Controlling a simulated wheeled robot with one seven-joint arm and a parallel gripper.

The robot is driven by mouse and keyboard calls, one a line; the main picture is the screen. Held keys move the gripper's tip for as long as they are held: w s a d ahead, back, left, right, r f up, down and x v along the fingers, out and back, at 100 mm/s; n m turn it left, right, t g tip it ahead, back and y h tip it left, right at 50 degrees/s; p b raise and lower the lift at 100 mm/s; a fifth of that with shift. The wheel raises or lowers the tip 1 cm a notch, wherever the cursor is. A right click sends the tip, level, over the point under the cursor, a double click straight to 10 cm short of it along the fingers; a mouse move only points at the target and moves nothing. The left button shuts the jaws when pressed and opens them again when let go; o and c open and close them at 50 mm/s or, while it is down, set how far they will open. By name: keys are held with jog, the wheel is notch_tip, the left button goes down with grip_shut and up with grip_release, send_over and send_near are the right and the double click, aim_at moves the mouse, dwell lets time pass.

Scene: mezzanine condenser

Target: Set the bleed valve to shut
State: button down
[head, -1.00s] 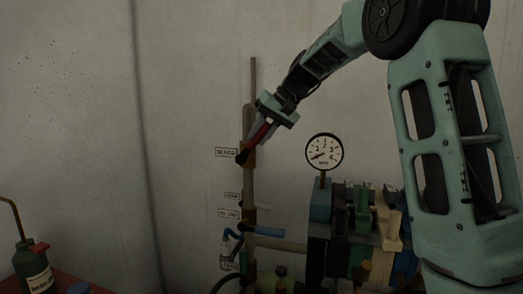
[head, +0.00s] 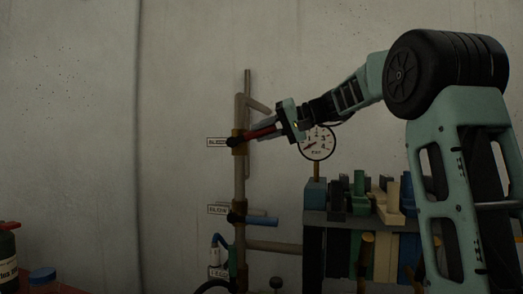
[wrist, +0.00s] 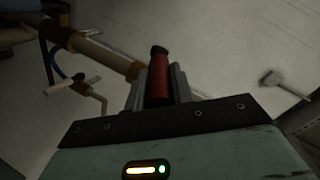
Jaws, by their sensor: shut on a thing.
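The bleed valve's red lever (head: 262,133) runs right from its black pivot on a brass body (head: 238,141) on the vertical pipe. It lies nearly crosswise to that pipe, its outer end tilted slightly up. A "BLEED" label (head: 217,142) is left of it. My gripper (head: 260,130) is shut on the lever, coming in from the right. In the wrist view, the red lever (wrist: 159,82) sits between my two grey fingers, its black end beyond them. My gripper hides the lever's outer end in the head view.
A round gauge (head: 318,145) stands just right of and below my gripper. The wall at left is clear.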

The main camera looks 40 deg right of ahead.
jog(key=f+t+y+b, duration=0.1)
jog(key=b, duration=0.4)
jog(key=f+t+y+b, duration=0.1)
jog(key=f+b, duration=0.1)
jog(key=b, duration=0.3)
jog(key=shift+s+d+f+t, duration=0.2)
jog(key=shift+t, duration=0.1)
jog(key=shift+b, duration=0.5)
jog(key=c, duration=1.2)
grip_release()
jog(key=shift+s+d, duration=0.1)
jog(key=v, duration=1.7)
jog(key=shift+f, duration=0.4)
